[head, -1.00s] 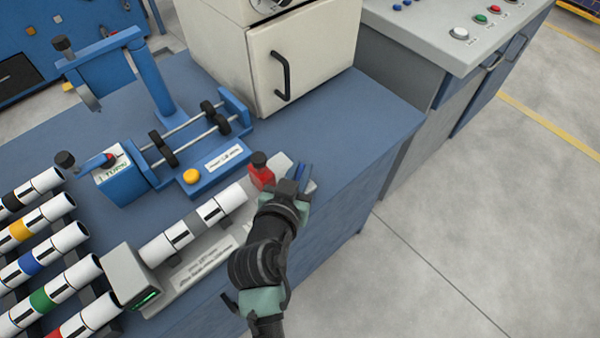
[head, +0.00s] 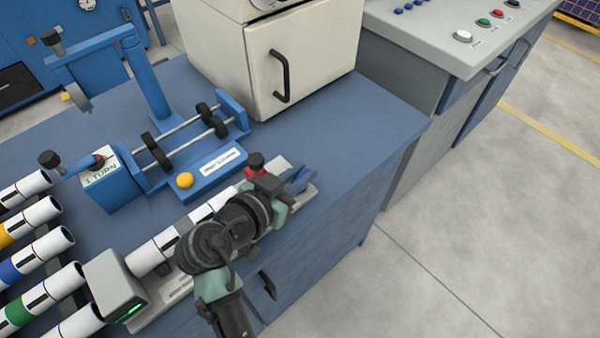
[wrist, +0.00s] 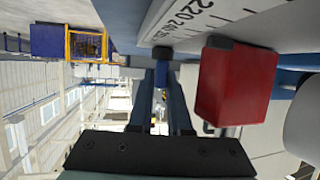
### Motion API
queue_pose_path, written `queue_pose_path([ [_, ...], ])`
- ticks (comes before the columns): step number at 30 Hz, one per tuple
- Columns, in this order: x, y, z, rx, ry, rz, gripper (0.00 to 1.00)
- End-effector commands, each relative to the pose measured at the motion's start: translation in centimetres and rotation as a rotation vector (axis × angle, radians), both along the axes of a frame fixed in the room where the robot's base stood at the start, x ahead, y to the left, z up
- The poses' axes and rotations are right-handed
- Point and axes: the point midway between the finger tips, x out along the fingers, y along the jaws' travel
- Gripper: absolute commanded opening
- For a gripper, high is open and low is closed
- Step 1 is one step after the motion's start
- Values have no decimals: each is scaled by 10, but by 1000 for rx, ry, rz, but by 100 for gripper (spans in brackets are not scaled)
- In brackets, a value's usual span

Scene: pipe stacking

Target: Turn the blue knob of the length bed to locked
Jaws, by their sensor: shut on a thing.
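The length bed (head: 168,292) is a long grey rail along the bench's front edge, with a white pipe (head: 146,259) lying on it. Its red stop block (head: 250,172) with a black knob on top is beside my gripper, and shows large at right in the wrist view (wrist: 232,85). The bed's printed scale (wrist: 190,20) is above it there. My gripper (head: 301,176) is at the bed's right end. In the wrist view its two blue fingers are closed around the small blue knob (wrist: 162,53) under the bed's edge. In the head view the knob is hidden. Its lock marking is not readable.
A grey unit with a green display (head: 118,287) ends the bed at left. Behind are a blue roller fixture (head: 180,150) with a yellow button (head: 184,180) and a cream cabinet (head: 300,65). Several banded pipes (head: 40,245) lie at left. Bench right of the gripper is clear.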

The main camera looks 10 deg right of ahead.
Motion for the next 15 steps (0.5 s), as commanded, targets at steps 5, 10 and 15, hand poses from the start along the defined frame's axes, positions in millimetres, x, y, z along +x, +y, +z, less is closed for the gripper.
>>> queue_pose_path([
  [5, 0, 0, -2, 3, 4, 0, 0],
  [10, 0, 0, -1, 2, 3, 1, 46],
  [15, 0, 1, -1, 2, 1, 3, 46],
])
